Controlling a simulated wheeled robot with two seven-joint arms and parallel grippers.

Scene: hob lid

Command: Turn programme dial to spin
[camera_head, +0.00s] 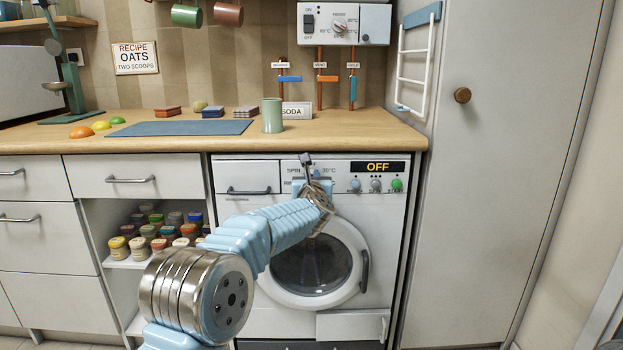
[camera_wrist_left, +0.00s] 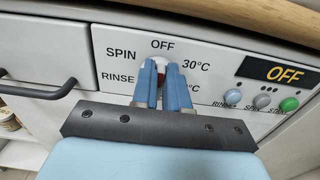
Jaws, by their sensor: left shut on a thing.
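The programme dial (camera_wrist_left: 160,62) is a small white knob with a dark red part, on the front panel of the white washing machine (camera_head: 228,200). Around it I read SPIN at upper left, OFF above, 30°C at right and RINSE at lower left; lower labels are hidden. My left gripper (camera_wrist_left: 160,76) has its two blue fingers shut on the dial from either side. In the head view this gripper (camera_head: 311,172) covers most of the dial. The display (camera_wrist_left: 283,72) reads OFF. Where the dial's pointer stands I cannot tell. My right gripper is not in view.
Right of the dial are a blue button (camera_wrist_left: 232,96), a grey button (camera_wrist_left: 262,101) and a green button (camera_wrist_left: 289,104). The drawer handle (camera_head: 249,190) is to its left. The round door (camera_head: 345,240) is below and the wooden worktop (camera_head: 350,130) above.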

